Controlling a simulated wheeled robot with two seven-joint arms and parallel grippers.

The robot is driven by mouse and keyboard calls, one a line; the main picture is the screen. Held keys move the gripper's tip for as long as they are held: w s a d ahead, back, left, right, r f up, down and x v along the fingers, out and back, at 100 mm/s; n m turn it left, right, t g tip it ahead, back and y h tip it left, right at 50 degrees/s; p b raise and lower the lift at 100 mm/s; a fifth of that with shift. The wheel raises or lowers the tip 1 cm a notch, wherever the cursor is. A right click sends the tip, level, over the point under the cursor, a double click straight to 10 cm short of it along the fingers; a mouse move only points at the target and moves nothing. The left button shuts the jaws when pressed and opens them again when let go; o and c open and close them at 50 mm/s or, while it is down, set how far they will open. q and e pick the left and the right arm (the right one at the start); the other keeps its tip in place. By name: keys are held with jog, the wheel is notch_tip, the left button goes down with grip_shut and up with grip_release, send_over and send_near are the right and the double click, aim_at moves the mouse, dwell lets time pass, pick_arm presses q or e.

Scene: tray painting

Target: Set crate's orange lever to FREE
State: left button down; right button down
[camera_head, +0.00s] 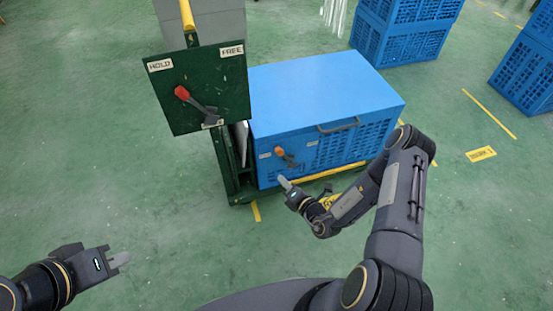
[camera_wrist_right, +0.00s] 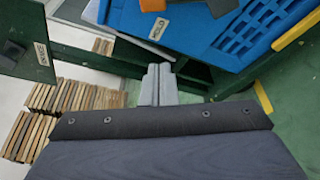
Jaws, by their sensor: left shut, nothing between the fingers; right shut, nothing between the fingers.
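The blue crate (camera_head: 325,85) stands on a dark green cart. Its orange lever (camera_head: 280,152) is on the front face, with a grey arm running from the lower right up to an orange knob at the upper left. The knob (camera_wrist_right: 152,4) and the grey arm also show at the top of the right wrist view. My left gripper (camera_head: 120,260) is shut and empty, far to the lower left over the floor.
A green panel (camera_head: 225,85) with a red-knobbed lever (camera_head: 182,93) and HOLD and FREE labels rises left of the crate. A yellow bar (camera_head: 328,172) runs along the cart's front. More blue crates (camera_head: 410,40) stand behind. Floor at left is clear.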

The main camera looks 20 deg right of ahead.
aim_at(284, 155)
jog(key=b+x, duration=0.3)
jog(key=x, duration=0.7)
jog(key=shift+w+d+r+b, duration=0.1)
jog(key=shift+d+r+b, duration=0.15)
jog(key=shift+d, duration=0.3)
jog(key=shift+d+r+b, duration=0.15)
jog(key=shift+d+r, duration=0.25)
jog(key=shift+d, duration=0.2)
jog(key=shift+d+r, duration=0.45)
jog(key=shift+d, duration=0.15)
jog(key=shift+d, duration=0.1)
